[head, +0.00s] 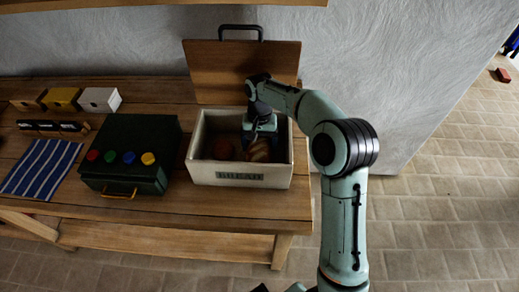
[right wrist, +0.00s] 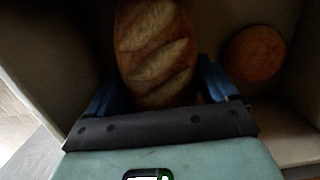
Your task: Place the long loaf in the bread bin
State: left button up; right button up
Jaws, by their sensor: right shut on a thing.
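The bread bin (head: 198,160) is a cream box with a BREAD label on its front, standing on the wooden table. Its wooden lid (head: 215,68) stands up behind it, so the bin is open. The long loaf (head: 260,151) is brown with pale slashes and is inside the bin's walls, toward the right. It also shows in the right wrist view (right wrist: 155,50). My right gripper (head: 257,140) reaches down into the bin and is shut on the loaf, one finger on each side. Whether the loaf touches the floor is unclear. My left gripper is out of view.
A round loaf (right wrist: 254,54) lies in the bin beside the long loaf. Left of the bin stands a dark green box (head: 131,188) with coloured knobs. Farther left are a striped blue cloth (head: 41,168) and small boxes (head: 100,99). A wall is close behind the table.

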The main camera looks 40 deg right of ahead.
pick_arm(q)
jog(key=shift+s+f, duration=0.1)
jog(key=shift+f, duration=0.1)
pick_arm(e)
jog(key=shift+f, duration=1.4)
jog(key=shift+f, duration=0.15)
jog(key=o, duration=0.9)
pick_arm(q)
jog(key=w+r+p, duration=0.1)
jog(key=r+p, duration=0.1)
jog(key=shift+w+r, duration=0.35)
pick_arm(e)
jog(key=r, duration=0.8)
jog(key=w+d+r, duration=0.1)
jog(key=r, duration=0.3)
jog(key=shift+r, duration=0.15)
